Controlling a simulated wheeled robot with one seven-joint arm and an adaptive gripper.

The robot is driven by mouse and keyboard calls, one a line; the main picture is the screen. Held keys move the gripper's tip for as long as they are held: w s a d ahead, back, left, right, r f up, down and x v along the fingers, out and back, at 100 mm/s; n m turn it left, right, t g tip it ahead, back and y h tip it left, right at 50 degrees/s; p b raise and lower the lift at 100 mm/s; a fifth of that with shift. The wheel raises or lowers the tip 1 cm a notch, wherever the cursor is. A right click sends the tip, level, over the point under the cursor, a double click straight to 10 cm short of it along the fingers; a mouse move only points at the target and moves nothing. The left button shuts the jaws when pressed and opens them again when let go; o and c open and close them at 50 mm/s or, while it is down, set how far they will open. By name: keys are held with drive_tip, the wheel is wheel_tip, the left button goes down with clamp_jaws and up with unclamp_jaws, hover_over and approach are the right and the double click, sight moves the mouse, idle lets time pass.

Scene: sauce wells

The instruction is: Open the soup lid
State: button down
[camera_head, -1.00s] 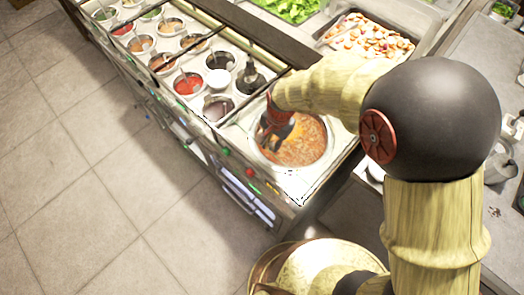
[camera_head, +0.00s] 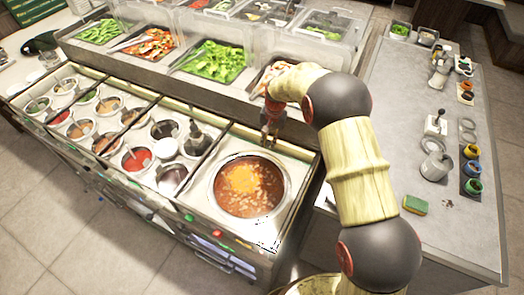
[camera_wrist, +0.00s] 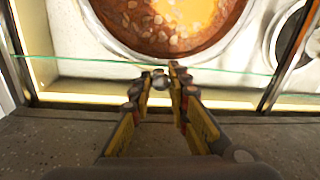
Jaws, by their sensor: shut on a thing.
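The soup well (camera_head: 216,212) holds orange-brown soup (camera_head: 250,190) at the right end of the counter in the head view; the soup also shows at the top of the wrist view (camera_wrist: 160,25). My gripper (camera_head: 268,138) is at the back edge of the well. In the wrist view, my gripper (camera_wrist: 160,84) has its fingertips closed around a small grey knob (camera_wrist: 160,82). A thin greenish glass edge (camera_wrist: 230,71), seemingly of the clear soup lid, runs beside the knob. The lid's pane is hard to make out, and its exact tilt cannot be told.
Several sauce wells (camera_head: 137,159) with ladles lie left of the soup. Behind them are trays of greens (camera_head: 215,62) under clear covers. A worktop (camera_head: 400,100) at the right bears cups, a pot and a sponge (camera_head: 415,204).

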drive_tip(key=shift+w+d, duration=0.35)
drive_tip(key=shift+w, duration=0.35)
drive_tip(key=c, duration=1.7)
unclamp_jaws()
drive_tip(key=r, duration=0.8)
drive_tip(key=d+r, duration=0.1)
drive_tip(key=r, duration=0.3)
drive_tip(key=shift+s, duration=0.2)
